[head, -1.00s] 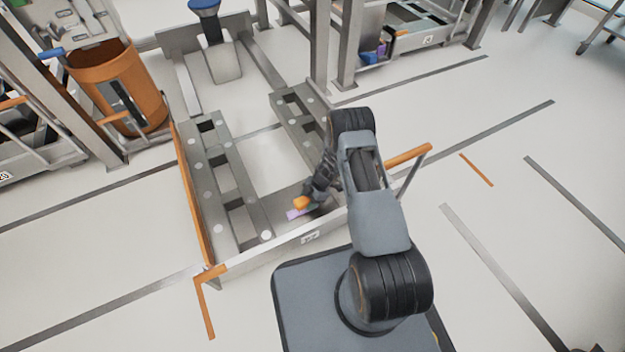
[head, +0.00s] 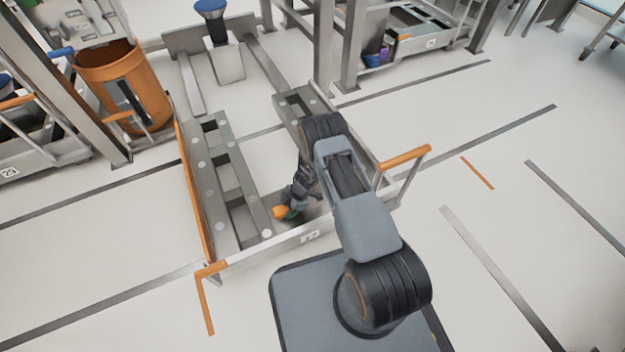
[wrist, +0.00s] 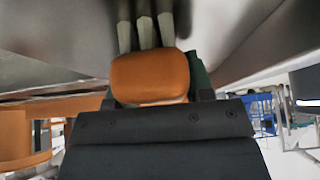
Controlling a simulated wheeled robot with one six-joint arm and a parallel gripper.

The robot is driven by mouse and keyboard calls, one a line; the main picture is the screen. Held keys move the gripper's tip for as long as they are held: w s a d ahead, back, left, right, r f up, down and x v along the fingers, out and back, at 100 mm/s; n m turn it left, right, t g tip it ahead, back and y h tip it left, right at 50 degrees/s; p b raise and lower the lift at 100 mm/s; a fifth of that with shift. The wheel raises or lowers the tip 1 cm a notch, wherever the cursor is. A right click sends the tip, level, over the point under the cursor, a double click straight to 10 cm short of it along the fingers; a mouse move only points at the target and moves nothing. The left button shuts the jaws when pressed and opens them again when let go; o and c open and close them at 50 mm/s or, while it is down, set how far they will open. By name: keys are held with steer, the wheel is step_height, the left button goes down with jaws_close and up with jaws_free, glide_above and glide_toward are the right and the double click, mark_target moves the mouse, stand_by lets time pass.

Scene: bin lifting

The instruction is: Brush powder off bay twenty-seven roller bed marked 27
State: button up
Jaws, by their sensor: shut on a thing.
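The roller bed (head: 225,178) is a low grey metal frame with two slotted rails and round pale discs. A small white plate (head: 311,236) is on its front rail; its number is too blurred to read surely. I cannot tell whether the bristles touch the metal. No powder is clearly visible; my arm hides part of the right rail.
An orange bin (head: 125,85) stands at the upper left beside a steel post. Orange-topped guide bars (head: 404,156) flank the bed's front corners. A blue-topped pedestal (head: 214,25) stands at the back. The floor at right is clear.

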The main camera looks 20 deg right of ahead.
steer(key=shift+a, duration=0.45)
steer(key=shift+s+a+r+p, duration=0.1)
steer(key=shift+a+r+p, duration=0.1)
steer(key=shift+r+p, duration=0.6)
steer(key=shift+r, duration=0.5)
step_height(320, 180, up, 6)
steer(key=p, duration=0.5)
steer(key=shift+f, duration=0.15)
